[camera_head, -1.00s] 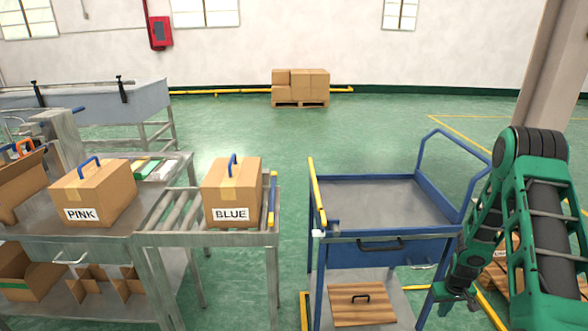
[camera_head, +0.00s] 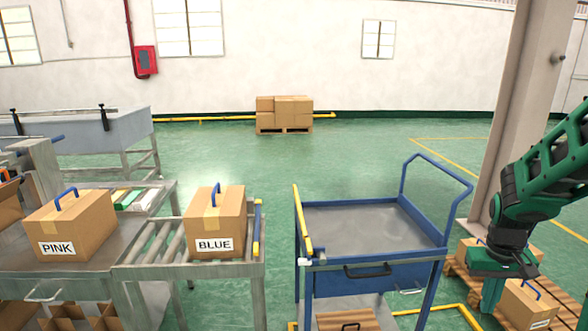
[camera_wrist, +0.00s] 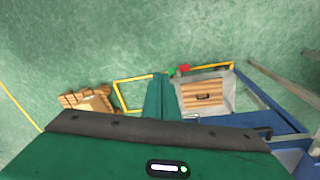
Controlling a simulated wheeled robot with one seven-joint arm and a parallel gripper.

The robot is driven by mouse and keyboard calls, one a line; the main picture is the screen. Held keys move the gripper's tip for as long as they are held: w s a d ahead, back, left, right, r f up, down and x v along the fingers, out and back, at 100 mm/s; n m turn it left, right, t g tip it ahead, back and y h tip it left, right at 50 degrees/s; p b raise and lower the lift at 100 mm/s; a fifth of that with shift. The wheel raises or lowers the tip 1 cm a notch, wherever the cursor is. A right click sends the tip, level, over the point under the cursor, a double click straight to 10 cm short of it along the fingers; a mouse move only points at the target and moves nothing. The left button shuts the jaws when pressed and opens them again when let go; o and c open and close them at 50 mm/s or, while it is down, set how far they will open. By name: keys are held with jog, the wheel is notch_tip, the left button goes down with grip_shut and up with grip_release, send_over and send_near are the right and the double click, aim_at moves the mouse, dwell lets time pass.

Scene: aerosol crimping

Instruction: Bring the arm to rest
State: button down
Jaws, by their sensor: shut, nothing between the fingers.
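My gripper (camera_head: 490,292) is at the right of the head view, at the end of my green arm, which comes in from the right edge. It points down beside the pallet with cartons, and it is shut and empty. In the wrist view my gripper (camera_wrist: 160,98) shows as a green shape pointing away over the green floor. It appears to touch nothing.
A blue cart (camera_head: 372,272) stands left of my gripper, with an empty grey top. A pallet (camera_head: 470,295) with cartons (camera_head: 528,303) lies by a pillar (camera_head: 512,120). Boxes labelled BLUE (camera_head: 215,225) and PINK (camera_head: 75,228) stand at left. The floor behind the cart is clear.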

jog(key=s+a+r+m, duration=0.1)
jog(key=s+a+r, duration=0.3)
jog(key=s, duration=0.5)
jog(key=s+a+r+m+y, duration=0.1)
jog(key=s+a+r, duration=0.3)
jog(key=s, duration=0.5)
jog(key=shift+s+r+m+y, duration=0.3)
jog(key=shift+s+r, duration=0.1)
jog(key=shift+w+f, duration=0.25)
jog(key=shift+w, duration=0.4)
